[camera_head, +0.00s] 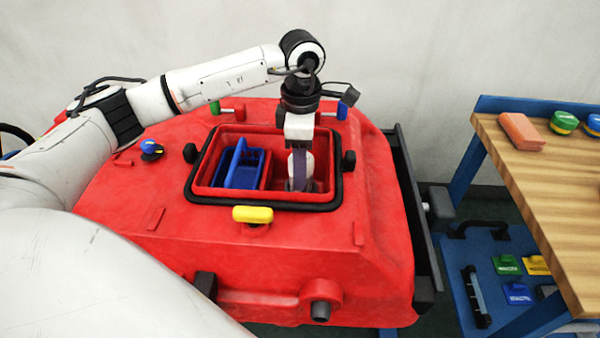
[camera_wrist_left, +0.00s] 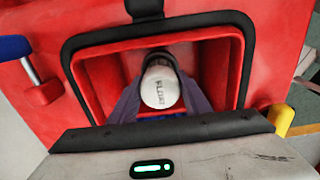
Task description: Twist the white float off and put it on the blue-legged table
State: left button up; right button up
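The white float (camera_head: 309,162) stands inside the rectangular opening of the red tank (camera_head: 190,245). My left gripper (camera_head: 300,178) points straight down into the opening. Its purple-grey fingers lie on both sides of the float with no clear gap, so it looks shut on it. The float's lower end is hidden. The blue-legged table (camera_head: 560,205) has a wooden top and stands at the right. My right gripper is not in view.
A blue basket (camera_head: 243,172) sits left of the float in the opening. A yellow handle (camera_head: 252,214) is at the front rim. The tabletop holds an orange-pink block (camera_head: 521,131) and green-and-yellow and blue round items at the back; its front part is bare.

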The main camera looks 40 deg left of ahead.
pick_arm(q)
jog(key=c, duration=0.7)
jog(key=shift+n, duration=0.4)
jog(key=shift+c, duration=0.7)
jog(key=shift+n, duration=0.3)
jog(key=shift+n+p, duration=0.35)
jog(key=shift+n, duration=0.35)
jog(key=shift+c, duration=0.5)
jog(key=shift+n, duration=0.8)
grip_shut()
jog(key=shift+p, duration=0.3)
